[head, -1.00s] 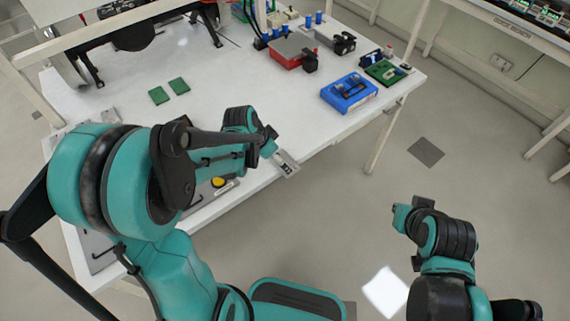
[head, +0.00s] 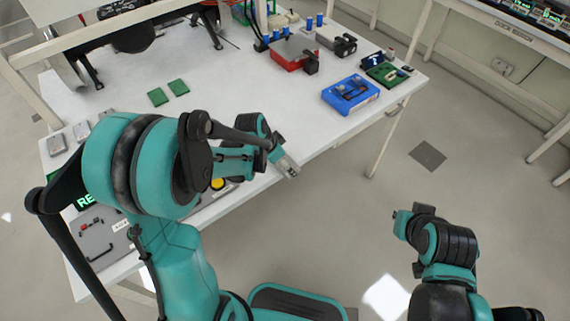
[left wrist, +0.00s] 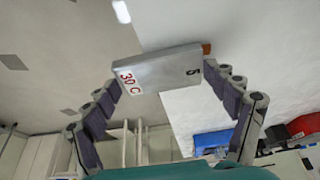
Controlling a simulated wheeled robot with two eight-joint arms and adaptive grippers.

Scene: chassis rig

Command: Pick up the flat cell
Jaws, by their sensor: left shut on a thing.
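A flat silver cell (left wrist: 170,76), marked "30 C" in red and "5" in black, is held between the two fingers of my left gripper (left wrist: 165,88) in the left wrist view. It has a small copper-brown piece at one corner. In the head view my left gripper (head: 286,167) is shut over the table's front edge, and the cell is too small there to make out clearly. My right gripper (head: 398,220) is over the floor, away from the table; its fingers are too unclear to tell their state.
Several grey flat blocks (head: 56,144) lie at the left. A grey panel (head: 100,245) lies front left.

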